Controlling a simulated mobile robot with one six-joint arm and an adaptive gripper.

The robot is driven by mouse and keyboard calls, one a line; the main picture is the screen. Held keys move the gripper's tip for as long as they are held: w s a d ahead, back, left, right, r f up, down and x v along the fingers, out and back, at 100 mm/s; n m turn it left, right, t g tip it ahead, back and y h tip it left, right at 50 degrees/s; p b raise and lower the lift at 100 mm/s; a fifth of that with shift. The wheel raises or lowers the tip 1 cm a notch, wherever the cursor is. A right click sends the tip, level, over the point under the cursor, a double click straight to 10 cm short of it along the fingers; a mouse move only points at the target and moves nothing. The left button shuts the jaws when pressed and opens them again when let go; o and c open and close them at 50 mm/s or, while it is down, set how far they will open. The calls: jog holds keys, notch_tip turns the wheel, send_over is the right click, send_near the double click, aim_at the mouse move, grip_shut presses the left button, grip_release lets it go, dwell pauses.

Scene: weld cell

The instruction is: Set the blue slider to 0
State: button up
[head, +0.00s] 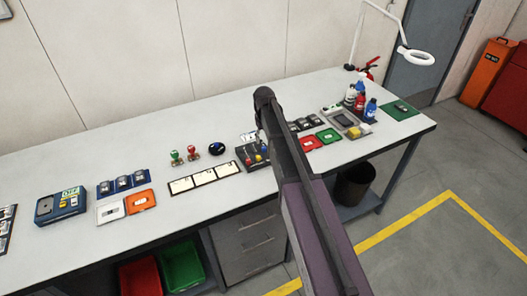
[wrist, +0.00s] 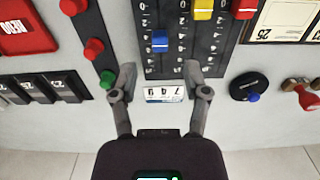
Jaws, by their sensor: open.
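The dark slider panel (wrist: 200,55) fills the top middle of the wrist view, upside down, with white scale marks and numbers. The blue slider (wrist: 160,42) sits partway along the left track. A yellow slider (wrist: 203,9) and a red slider (wrist: 244,8) sit higher in the picture, at its top edge. My gripper (wrist: 159,74) is open and empty, its fingertips below the blue slider in the picture, one to each side and apart from it. In the head view, the panel (head: 243,155) is partly hidden by my arm, which also hides my gripper.
A white number label (wrist: 165,92) lies between the fingers. A box with red knobs and a green knob (wrist: 107,78) is close left. A round black dial (wrist: 249,86) and a red-handled stamp (wrist: 306,97) are right. Bottles (head: 359,102) stand at the table's right end.

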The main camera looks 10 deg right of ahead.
aim_at(264, 148)
jog(key=shift+f+b, duration=2.25)
jog(key=shift+f, duration=0.3)
jog(key=shift+s, duration=0.1)
grip_shut()
